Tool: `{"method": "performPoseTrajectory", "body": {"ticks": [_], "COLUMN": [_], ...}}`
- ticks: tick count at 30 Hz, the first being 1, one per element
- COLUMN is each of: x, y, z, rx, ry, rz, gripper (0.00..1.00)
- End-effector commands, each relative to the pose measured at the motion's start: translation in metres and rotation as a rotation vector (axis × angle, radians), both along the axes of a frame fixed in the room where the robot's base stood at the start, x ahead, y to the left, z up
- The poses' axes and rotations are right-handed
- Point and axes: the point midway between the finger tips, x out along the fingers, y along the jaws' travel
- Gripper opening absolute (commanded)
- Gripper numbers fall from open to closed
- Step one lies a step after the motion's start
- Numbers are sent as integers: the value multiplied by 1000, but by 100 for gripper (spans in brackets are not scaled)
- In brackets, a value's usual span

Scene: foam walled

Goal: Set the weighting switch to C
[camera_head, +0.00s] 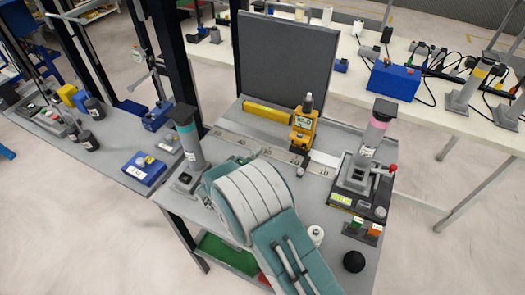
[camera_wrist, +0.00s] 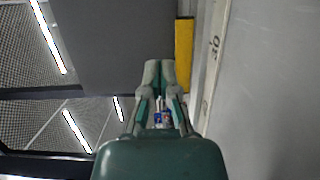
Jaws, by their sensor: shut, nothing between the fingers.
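A yellow handheld meter (camera_head: 303,125) with a small display and a dark top stands upright by the numbered rail (camera_head: 262,146) on the grey table. Its weighting switch is too small to make out. My gripper (camera_wrist: 159,66) is shut and empty in the wrist view, its two grey-green fingers pointing up the picture. In the head view my teal and white arm hides the gripper. The meter does not show in the wrist view; the yellow bar (camera_wrist: 184,55) and a strip of the rail (camera_wrist: 211,65) lie right of the fingers.
A dark upright panel (camera_head: 285,58) stands behind the rail. A grey post with a dark cap (camera_head: 187,138) stands left, and a pink-banded device (camera_head: 372,140) right. A black ball (camera_head: 353,261) and white spool (camera_head: 316,235) sit near the front right.

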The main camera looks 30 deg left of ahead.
Motion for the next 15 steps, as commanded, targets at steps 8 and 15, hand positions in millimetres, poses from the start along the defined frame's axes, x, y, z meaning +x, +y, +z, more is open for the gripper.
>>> {"method": "performPoseTrajectory", "body": {"ticks": [8,15], "x": [50,77], "y": [-8,-19], "z": [-1,0], "rx": [1,-3], "ry": [1,1], "rz": [-3,-2], "gripper": [0,0]}}
